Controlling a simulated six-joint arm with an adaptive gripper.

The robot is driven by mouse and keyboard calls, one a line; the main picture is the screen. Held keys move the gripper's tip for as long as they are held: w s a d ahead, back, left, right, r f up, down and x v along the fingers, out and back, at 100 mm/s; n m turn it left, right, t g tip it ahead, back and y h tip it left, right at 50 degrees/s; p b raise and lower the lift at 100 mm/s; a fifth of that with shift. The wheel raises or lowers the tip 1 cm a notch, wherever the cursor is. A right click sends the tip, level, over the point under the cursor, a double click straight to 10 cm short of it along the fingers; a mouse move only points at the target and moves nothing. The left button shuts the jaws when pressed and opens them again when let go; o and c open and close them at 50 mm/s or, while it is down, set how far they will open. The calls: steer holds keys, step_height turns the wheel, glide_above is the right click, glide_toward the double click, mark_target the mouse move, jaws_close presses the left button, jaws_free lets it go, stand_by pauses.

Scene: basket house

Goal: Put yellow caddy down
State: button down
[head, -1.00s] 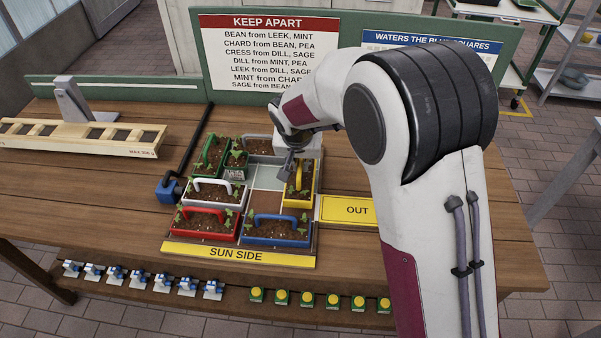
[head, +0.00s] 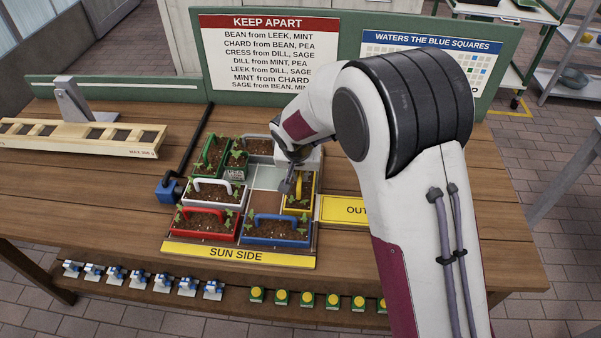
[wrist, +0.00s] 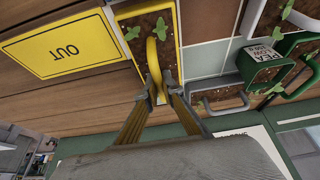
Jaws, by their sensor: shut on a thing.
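The yellow caddy (head: 297,209) is a narrow soil-filled box with seedlings and an arched handle. It is at the right edge of the planting tray (head: 313,238), beside the blue caddy. My gripper (head: 288,187) comes in from above and hides its back part. In the wrist view, my gripper (wrist: 162,92) is shut on the yellow handle (wrist: 153,62), and the caddy's yellow rim (wrist: 179,38) borders pale tray squares. I cannot tell whether its base touches the tray.
Blue (head: 278,241), red (head: 207,236), white (head: 216,202) and green (head: 205,150) caddies fill much of the tray. Bare squares (head: 267,178) lie left of the yellow caddy. A yellow OUT pad (head: 345,211) is on the right. A KEEP APART sign (head: 268,55) stands behind.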

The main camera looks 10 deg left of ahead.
steer(key=shift+f, duration=0.1)
steer(key=c, duration=2.2)
jaws_free()
steer(key=shift+v, duration=1.1)
steer(key=v, duration=1)
steer(key=shift+w, duration=0.1)
